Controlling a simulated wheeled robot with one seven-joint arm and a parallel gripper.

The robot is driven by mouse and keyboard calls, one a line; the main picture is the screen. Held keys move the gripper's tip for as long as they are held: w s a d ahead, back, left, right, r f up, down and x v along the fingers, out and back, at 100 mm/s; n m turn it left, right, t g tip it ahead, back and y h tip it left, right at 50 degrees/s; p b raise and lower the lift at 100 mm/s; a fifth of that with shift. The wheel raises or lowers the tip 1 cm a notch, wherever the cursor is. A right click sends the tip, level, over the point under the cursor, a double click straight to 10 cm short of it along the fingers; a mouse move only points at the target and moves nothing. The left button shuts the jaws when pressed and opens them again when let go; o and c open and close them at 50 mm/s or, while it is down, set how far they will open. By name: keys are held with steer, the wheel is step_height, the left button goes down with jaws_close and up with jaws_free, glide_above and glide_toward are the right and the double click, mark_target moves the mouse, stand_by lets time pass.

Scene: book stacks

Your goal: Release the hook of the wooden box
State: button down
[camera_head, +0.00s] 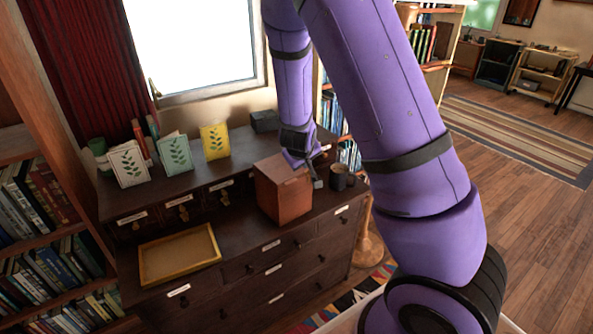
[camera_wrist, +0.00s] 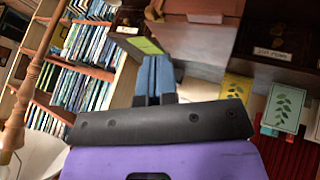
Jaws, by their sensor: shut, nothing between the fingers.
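The wooden box (camera_head: 283,192) is a reddish-brown closed box on top of the dark dresser in the head view. It also shows at the top of the wrist view (camera_wrist: 200,8). A small brass-coloured piece (camera_wrist: 153,12) is at the box's left side there; it may be the hook, but its position is unclear. My gripper (camera_head: 319,183) is at the right side of the box in the head view. In the wrist view its blue-grey fingers (camera_wrist: 155,62) are together and empty, below the brass piece. I cannot tell whether they touch the box.
A dark mug (camera_head: 340,177) stands just right of my gripper. A yellow tray (camera_head: 180,255) lies on the dresser (camera_head: 235,232) to the left. Plant cards, including a yellow one (camera_head: 215,140), stand behind. Bookshelves flank the dresser.

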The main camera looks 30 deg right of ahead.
mark_target(308, 174)
steer(key=shift+w+f, duration=0.25)
steer(key=shift+x, duration=4.95)
steer(key=shift+d+r+y, duration=0.25)
steer(key=shift+d+y, duration=0.65)
steer(key=shift+y, duration=0.1)
steer(key=d+f+m+g+y, duration=0.1)
steer(key=d+f+m+y, duration=0.1)
steer(key=d+y, duration=0.4)
steer(key=shift+w+m+y, duration=0.3)
steer(key=shift+w+y, duration=0.2)
steer(key=shift+y, duration=1.6)
steer(key=shift+f, duration=0.15)
